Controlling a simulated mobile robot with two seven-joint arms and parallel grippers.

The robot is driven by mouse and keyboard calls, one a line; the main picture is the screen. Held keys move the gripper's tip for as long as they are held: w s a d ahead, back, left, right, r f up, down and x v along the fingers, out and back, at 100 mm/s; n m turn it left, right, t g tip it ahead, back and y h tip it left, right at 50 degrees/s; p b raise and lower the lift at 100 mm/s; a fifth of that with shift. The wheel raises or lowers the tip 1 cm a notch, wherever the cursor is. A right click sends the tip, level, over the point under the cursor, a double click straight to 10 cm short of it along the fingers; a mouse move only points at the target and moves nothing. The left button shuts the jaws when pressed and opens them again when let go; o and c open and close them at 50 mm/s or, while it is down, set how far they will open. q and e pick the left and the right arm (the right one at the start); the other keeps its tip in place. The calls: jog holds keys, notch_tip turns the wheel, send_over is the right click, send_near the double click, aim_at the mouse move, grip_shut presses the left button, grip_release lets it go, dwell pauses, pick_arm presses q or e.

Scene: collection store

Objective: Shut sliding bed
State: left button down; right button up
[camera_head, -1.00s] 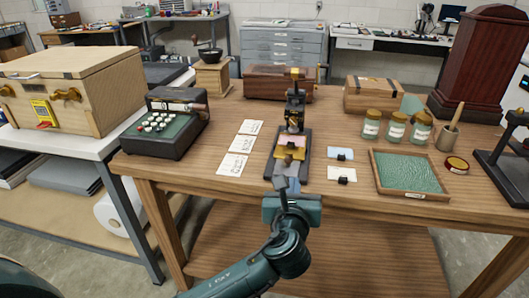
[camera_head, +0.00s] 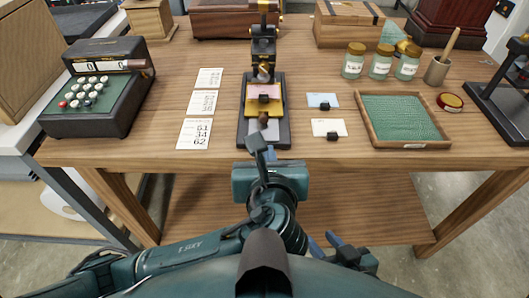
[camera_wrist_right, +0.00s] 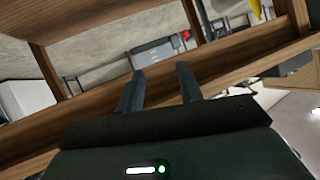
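A small dark press (camera_head: 264,45) stands in the middle of the wooden table on a long black base. Its sliding bed (camera_head: 264,111), a brass-coloured plate with a pink card (camera_head: 264,91) on it, lies in front of the press column. A dark knob (camera_head: 263,121) is at its front. My left gripper (camera_head: 257,145) is at the front end of the base, just short of the knob; contact and finger gap are unclear. My right gripper (camera_head: 325,242) is low, in front of the table; the right wrist view shows its two fingers (camera_wrist_right: 160,85) apart and empty.
Several number cards (camera_head: 202,103) lie left of the press, beside a cash register (camera_head: 98,95). Two small cards (camera_head: 323,100) and a green-lined tray (camera_head: 400,118) lie to the right. Jars (camera_head: 380,62) stand behind. The table's front edge (camera_head: 350,158) is close to both arms.

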pick_arm(q)
jog(key=b, duration=0.1)
send_near(263, 110)
jog(key=w+f, duration=0.2)
jog(key=f, duration=0.1)
jog(key=shift+w+d+f, duration=0.1)
jog(key=shift+w+f, duration=0.15)
jog(key=shift+w, duration=0.55)
pick_arm(e)
jog(key=shift+s+d+r+t, duration=0.1)
jog(key=shift+d+r+t, duration=0.3)
jog(key=shift+t, duration=0.1)
pick_arm(q)
jog(key=shift+w+r, duration=0.15)
jog(key=shift+w, duration=0.2)
jog(key=w+p, duration=0.2)
jog(key=w, duration=0.1)
jog(key=shift+w, duration=0.15)
pick_arm(e)
jog(key=shift+w+a+f+g, duration=0.15)
jog(key=shift+w+a+g, duration=0.05)
jog(key=shift+a+g, duration=0.3)
pick_arm(q)
jog(key=shift+w, duration=0.1)
jog(key=shift+r, duration=0.1)
